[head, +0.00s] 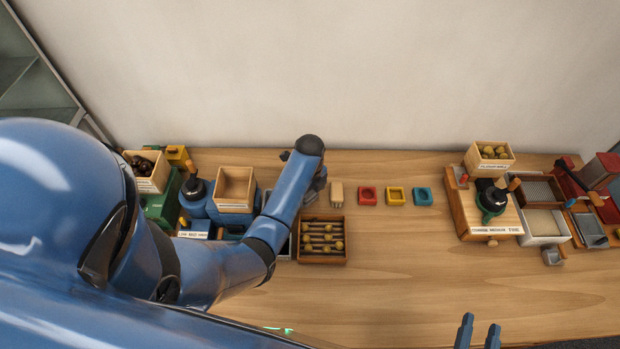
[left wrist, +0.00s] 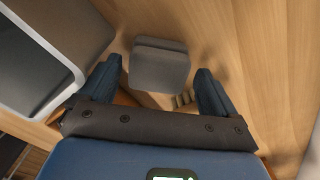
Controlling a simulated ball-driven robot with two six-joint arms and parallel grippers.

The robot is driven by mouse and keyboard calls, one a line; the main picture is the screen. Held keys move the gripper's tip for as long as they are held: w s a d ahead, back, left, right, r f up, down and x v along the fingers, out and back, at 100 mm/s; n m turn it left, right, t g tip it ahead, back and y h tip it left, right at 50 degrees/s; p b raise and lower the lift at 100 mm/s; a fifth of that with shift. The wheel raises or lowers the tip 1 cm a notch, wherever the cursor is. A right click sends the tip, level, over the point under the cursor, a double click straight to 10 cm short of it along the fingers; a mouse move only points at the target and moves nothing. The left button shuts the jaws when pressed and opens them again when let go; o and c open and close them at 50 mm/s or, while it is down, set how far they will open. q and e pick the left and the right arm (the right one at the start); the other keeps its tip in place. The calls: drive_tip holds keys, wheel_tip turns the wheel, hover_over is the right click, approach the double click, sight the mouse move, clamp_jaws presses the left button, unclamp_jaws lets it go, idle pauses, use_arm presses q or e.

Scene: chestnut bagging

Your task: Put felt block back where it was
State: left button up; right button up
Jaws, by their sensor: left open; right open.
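A grey block (left wrist: 160,66), likely the felt block, stands on the wooden table in the left wrist view. It lies between and slightly beyond the two fingertips of my left gripper (left wrist: 162,80), with gaps on both sides. The jaws are open and not closed on it. In the head view my left gripper (head: 318,184) is largely hidden under my arm, behind the dowel tray. A pale upright block (head: 336,195) stands just right of it; I cannot tell if it is the same block. My right gripper (head: 478,334) is open and empty at the bottom edge.
A wooden tray (head: 322,261) of dowels sits in front of my left gripper. Red (head: 368,204), yellow (head: 396,204) and blue (head: 423,204) holders stand right of the pale block. A wooden station (head: 460,210) stands further right. The front middle table is clear.

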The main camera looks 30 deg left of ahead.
use_arm(q)
wheel_tip(320, 180, up, 10)
drive_tip(key=shift+f, duration=0.1)
drive_tip(key=shift+r, duration=0.7)
drive_tip(key=w+r+n+t+y+b, duration=0.1)
drive_tip(key=w+r+n+t, duration=0.5)
drive_tip(key=w+n+t, duration=0.55)
drive_tip(key=s+d+f+n+t+b, duration=0.1)
drive_tip(key=s+n+t+b, duration=0.1)
drive_tip(key=s, duration=1)
drive_tip(key=s+d+f+n+t+b, duration=0.1)
drive_tip(key=s+n+b, duration=0.3)
drive_tip(key=s, duration=0.7)
drive_tip(key=s+d+f+n+t+h+b, duration=0.1)
drive_tip(key=s+d+f+n+t+b, duration=0.1)
drive_tip(key=s, duration=1)
drive_tip(key=shift+s+f+n+t+b, duration=0.3)
drive_tip(key=shift+f+n+t+b, duration=0.25)
drive_tip(key=shift+f+n+t, duration=0.45)
